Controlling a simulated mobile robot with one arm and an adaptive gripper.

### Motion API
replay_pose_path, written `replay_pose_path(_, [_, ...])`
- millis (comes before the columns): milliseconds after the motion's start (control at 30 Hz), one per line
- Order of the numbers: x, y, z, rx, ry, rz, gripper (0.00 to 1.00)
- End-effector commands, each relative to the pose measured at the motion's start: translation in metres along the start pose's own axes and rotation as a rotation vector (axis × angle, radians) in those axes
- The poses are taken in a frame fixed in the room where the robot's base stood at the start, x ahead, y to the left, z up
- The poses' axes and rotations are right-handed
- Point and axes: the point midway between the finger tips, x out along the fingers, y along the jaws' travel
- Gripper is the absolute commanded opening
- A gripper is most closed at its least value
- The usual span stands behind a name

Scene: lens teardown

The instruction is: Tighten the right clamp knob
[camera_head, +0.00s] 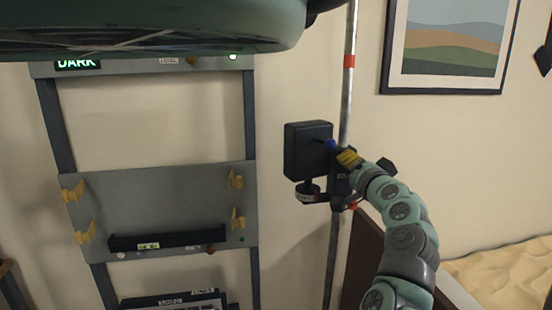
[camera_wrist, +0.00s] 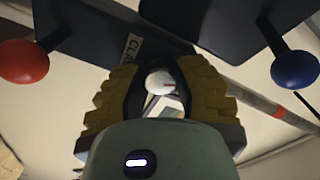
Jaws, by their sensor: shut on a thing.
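In the wrist view, a white round knob (camera_wrist: 158,82) with a thin red mark sits between the yellow-padded fingers of my gripper (camera_wrist: 160,88). The fingers are closed around it. A partly hidden label beginning "CLA" is on the dark part beside it. A red ball-ended lever (camera_wrist: 23,62) is at the left and a blue ball-ended lever (camera_wrist: 295,68) at the right. In the head view, my gripper (camera_head: 347,158) is at the clamp assembly on the pole, right of a black box (camera_head: 308,150). The knob is hidden there.
The metal pole (camera_head: 347,90) with red bands rises behind the clamp. A grey rack panel (camera_head: 160,195) with yellow clips and a black bar stands left. A framed picture (camera_head: 448,45) hangs upper right. A sand-coloured surface (camera_head: 505,275) is lower right.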

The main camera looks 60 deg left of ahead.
Motion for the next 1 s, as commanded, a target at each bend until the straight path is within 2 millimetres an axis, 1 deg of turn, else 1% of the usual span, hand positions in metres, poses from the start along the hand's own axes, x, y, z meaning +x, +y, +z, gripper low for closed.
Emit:
replay_pose_path(100, [-0.0004, -0.0008, -0.0016, 0.105, 0.001, 0.001, 0.00])
replay_pose_path(400, [-0.0004, -0.0014, -0.0014, 0.291, 0.001, -0.002, 0.00])
replay_pose_path(633, [0.0000, -0.0013, -0.0005, 0.360, -0.001, -0.002, 0.00])
replay_pose_path(1000, [0.0001, -0.0016, 0.0000, 0.381, -0.001, -0.004, 0.00])
